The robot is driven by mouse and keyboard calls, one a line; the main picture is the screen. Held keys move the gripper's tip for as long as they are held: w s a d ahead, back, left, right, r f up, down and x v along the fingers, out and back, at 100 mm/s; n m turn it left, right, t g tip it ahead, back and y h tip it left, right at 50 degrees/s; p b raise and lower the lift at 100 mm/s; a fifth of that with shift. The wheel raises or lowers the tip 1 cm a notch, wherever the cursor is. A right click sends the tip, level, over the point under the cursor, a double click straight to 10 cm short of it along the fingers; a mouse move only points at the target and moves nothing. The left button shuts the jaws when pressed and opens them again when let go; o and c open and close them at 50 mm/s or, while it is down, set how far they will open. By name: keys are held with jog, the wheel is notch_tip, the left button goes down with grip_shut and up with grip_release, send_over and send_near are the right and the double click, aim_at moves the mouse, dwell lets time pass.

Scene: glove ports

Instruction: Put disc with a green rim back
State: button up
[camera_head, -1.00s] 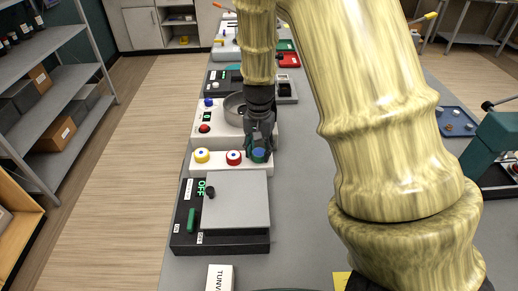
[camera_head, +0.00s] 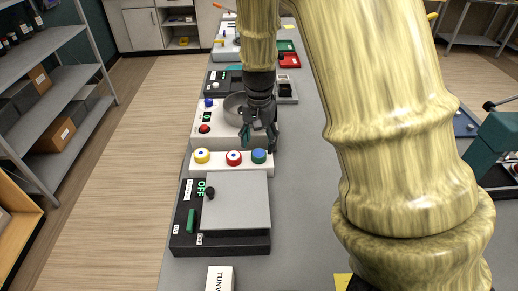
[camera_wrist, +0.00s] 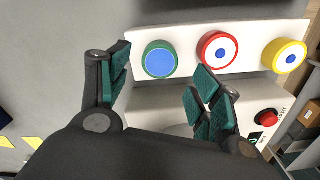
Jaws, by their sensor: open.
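The disc with a green rim (camera_head: 259,156) and a blue face sits at the right end of a white block (camera_head: 215,167), in line with the red-rimmed disc (camera_head: 233,157) and the yellow-rimmed disc (camera_head: 202,155). In the wrist view the green-rimmed disc (camera_wrist: 159,59) lies flat on the block, just beyond the fingertips. My gripper (camera_head: 260,137) is open and empty, slightly behind and above it. Its green-padded fingers are spread wide in the wrist view (camera_wrist: 164,88), with no contact on the disc visible.
A white device with a red button (camera_head: 204,129) and a round metal bowl (camera_head: 236,108) stands behind the block. A black device with a grey plate (camera_head: 235,200) stands in front. The grey table to the right (camera_head: 300,190) is clear.

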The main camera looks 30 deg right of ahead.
aim_at(259, 153)
notch_tip(259, 153, up, 8)
jog(key=b, duration=0.1)
dwell(0.4)
dwell(0.5)
